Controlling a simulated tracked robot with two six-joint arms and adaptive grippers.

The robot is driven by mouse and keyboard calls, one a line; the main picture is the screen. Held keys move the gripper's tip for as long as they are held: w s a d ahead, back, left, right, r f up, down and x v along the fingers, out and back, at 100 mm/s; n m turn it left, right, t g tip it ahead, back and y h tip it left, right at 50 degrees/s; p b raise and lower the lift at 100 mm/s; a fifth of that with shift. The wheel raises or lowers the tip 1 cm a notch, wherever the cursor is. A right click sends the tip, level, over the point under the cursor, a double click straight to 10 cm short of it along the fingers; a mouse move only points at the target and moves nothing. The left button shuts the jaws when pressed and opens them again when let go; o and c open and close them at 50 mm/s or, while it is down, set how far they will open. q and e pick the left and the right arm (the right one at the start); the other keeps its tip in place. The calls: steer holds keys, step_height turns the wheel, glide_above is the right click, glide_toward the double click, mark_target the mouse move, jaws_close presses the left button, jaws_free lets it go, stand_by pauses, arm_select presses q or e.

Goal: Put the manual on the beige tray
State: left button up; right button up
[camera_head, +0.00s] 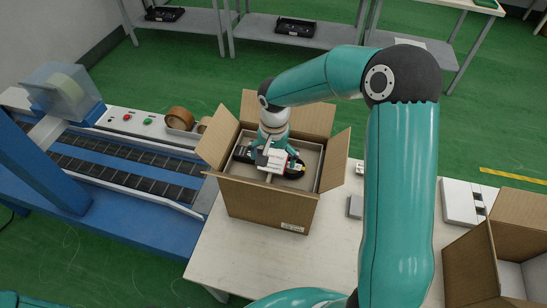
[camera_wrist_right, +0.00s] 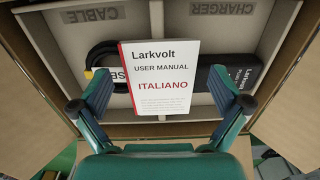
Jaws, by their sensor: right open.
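The manual (camera_wrist_right: 160,80), white with a red spine and the words "Larkvolt USER MANUAL ITALIANO", lies across the middle of the beige tray (camera_wrist_right: 150,19) inside the cardboard box. The tray's compartments are labelled CABLE and CHARGER. A black cable (camera_wrist_right: 101,58) is left of the manual and a black charger (camera_wrist_right: 226,88) right of it, both partly covered. My right gripper (camera_wrist_right: 161,104) is open, its fingers apart on either side of the manual's lower part. In the head view the manual (camera_head: 271,160) is small below the gripper. My left gripper is out of view.
The open cardboard box (camera_head: 265,204) stands on a white table (camera_head: 225,255), flaps spread around my right arm. Another open box (camera_head: 470,260) and a white item (camera_head: 460,203) are at right. A blue conveyor (camera_head: 130,177) with a tape dispenser (camera_head: 62,90) is at left.

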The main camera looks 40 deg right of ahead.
mark_target(274, 162)
step_height(274, 162, up, 12)
stand_by(0.4)
steer(key=shift+d+f, duration=0.1)
steer(key=shift+f, duration=0.05)
